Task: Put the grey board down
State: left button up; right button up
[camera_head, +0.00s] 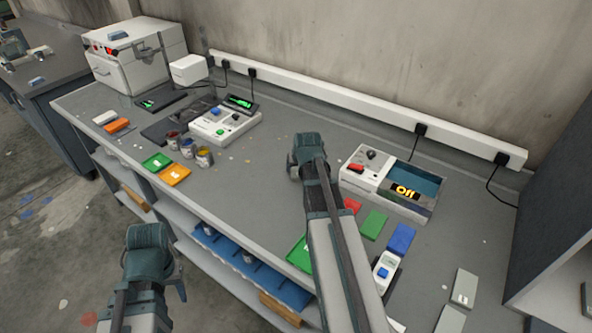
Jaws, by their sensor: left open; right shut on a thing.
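My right gripper (302,150) is above the middle of the grey bench (262,188), left of the box with the orange "Off" display. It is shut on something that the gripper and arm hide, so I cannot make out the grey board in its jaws. Two light grey boards lie at the bench's right end, one with a white mark (465,287) and one nearer the front (450,320). My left gripper (150,250) is open and empty, low in front of the bench over the floor.
The "Off" box (365,178) stands right of my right gripper. Green (374,225) and blue (401,238) boards lie in front of it. Paint cups (188,148), an orange board (175,174) and a white device (222,128) are to the left. Bare bench lies between.

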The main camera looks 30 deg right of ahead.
aim_at(297, 170)
jog(key=w, duration=0.1)
jog(key=w+d, duration=0.1)
jog(key=shift+w+f, duration=0.15)
jog(key=shift+w, duration=0.15)
notch_tip(297, 170, down, 3)
jog(key=b, duration=0.3)
jog(key=shift+s+f, duration=0.15)
jog(key=shift+f+b, duration=0.15)
jog(key=shift+b, duration=0.35)
jog(key=shift+f, duration=0.15)
jog(key=o, duration=1.5)
jog(key=shift+r, duration=0.2)
